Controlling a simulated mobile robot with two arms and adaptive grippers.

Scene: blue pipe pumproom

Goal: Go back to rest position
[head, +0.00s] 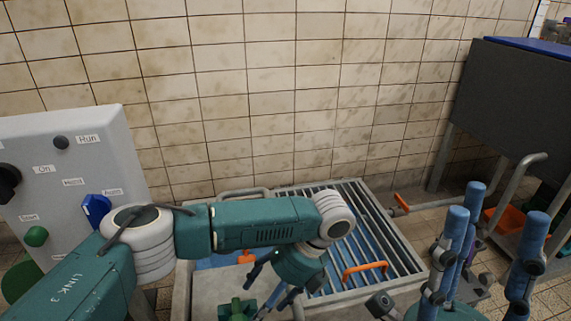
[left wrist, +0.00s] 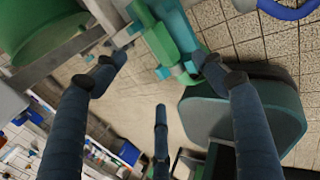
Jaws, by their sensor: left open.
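My left arm reaches across from the left in the head view, and its left gripper (head: 272,289) hangs down beside the grate. Part of that gripper is cut off by the lower picture edge. In the left wrist view, the left gripper (left wrist: 160,80) has its blue fingers spread apart, open, with nothing between them. My right gripper (head: 495,235) is at the lower right of the head view. Its blue fingers point up and stand well apart, open, with nothing seen between them.
A grey control panel (head: 75,150) with knobs stands at the left. A metal basin with a slatted grate (head: 375,225) and an orange handle (head: 365,268) lies below my left arm. A dark box on legs (head: 510,95) stands at the right. A tiled wall closes the back.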

